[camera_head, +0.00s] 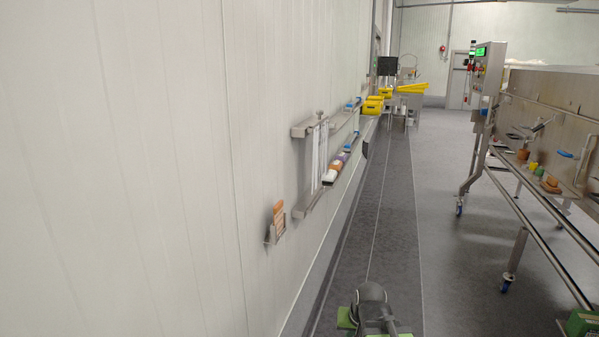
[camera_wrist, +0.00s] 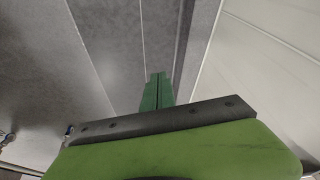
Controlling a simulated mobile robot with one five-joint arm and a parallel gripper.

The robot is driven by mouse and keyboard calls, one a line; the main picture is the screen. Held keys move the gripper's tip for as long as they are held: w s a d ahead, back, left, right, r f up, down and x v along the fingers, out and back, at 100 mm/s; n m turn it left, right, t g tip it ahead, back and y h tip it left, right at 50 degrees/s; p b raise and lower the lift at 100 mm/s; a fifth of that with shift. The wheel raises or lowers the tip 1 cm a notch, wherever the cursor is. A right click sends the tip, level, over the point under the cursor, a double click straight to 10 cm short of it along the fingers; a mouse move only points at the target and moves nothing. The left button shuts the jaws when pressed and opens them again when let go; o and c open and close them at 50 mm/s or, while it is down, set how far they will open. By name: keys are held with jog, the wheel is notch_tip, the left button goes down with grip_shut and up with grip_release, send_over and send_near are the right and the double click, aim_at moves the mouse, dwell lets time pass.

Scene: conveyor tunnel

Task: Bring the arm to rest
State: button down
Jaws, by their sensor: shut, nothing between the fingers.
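My gripper shows in the wrist view, its two green fingers (camera_wrist: 157,91) pressed together with nothing between them. They point out over the grey floor, near the foot of the white wall. In the head view my dark arm (camera_head: 371,303) shows at the bottom edge, with green parts on both sides of it. The fingertips cannot be made out in the head view.
A white panelled wall (camera_head: 130,150) fills the left, with wall racks (camera_head: 312,128) and a small holder with orange items (camera_head: 277,222). A steel conveyor machine (camera_head: 550,120) on wheels stands at the right. Yellow bins (camera_head: 373,105) are far ahead. The grey floor (camera_head: 440,230) between is clear.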

jog(key=s+d+f+n+g, duration=0.15)
jog(key=s+g, duration=0.25)
jog(key=s, duration=0.4)
notch_tip(320, 180, up, 23)
jog(key=p, duration=2.3)
jog(key=shift+s+d+r+h, duration=0.15)
jog(key=shift+s+h, duration=0.15)
jog(key=shift+h, duration=0.1)
jog(key=shift+d, duration=0.1)
